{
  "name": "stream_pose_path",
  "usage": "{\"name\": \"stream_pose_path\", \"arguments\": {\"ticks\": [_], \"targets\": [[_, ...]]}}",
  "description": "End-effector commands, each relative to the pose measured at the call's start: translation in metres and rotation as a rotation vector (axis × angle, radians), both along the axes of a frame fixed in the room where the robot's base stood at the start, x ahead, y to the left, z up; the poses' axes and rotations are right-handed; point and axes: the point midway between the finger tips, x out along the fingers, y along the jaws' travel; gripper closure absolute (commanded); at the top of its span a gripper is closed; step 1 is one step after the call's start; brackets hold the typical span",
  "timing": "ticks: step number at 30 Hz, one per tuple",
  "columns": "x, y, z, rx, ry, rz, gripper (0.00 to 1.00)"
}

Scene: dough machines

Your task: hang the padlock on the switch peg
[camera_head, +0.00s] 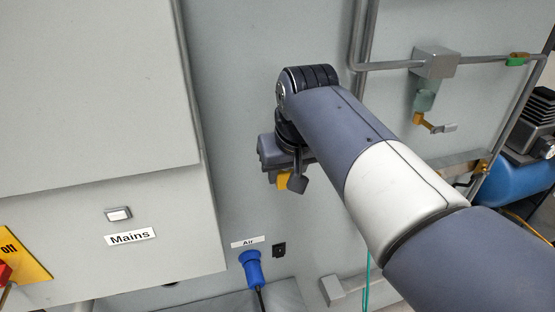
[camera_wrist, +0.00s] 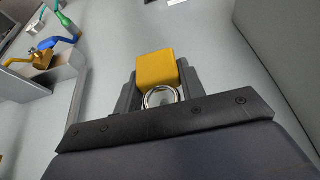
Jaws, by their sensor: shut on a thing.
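My gripper (camera_head: 290,181) is in front of the grey wall, right of the mains cabinet, and is shut on the yellow padlock (camera_head: 283,180). In the wrist view the padlock's yellow body (camera_wrist: 156,68) sits between the two dark fingers of my gripper (camera_wrist: 157,86). Its silver shackle (camera_wrist: 160,97) shows as a ring on the palm side. A red switch (camera_head: 4,273) on a yellow plate (camera_head: 22,246) marked "off" is cut by the left edge of the head view. I cannot clearly make out its peg.
The cabinet (camera_head: 150,215) with the "Mains" label stands out at left. A blue air plug (camera_head: 252,268) with a cable is below my gripper. Pipes (camera_head: 390,65), a valve with an orange part (camera_head: 421,119) and a blue tank (camera_head: 512,180) are at right. The wall between is mostly bare.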

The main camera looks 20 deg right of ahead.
Motion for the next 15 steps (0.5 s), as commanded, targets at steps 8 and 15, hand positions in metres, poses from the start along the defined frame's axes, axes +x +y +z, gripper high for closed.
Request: {"name": "stream_pose_path", "arguments": {"ticks": [8,15], "targets": [[-0.001,0.0,0.0,0.0,0.0,0.0,0.87],[-0.016,0.0,0.002,0.0,-0.002,0.0,0.87]]}}
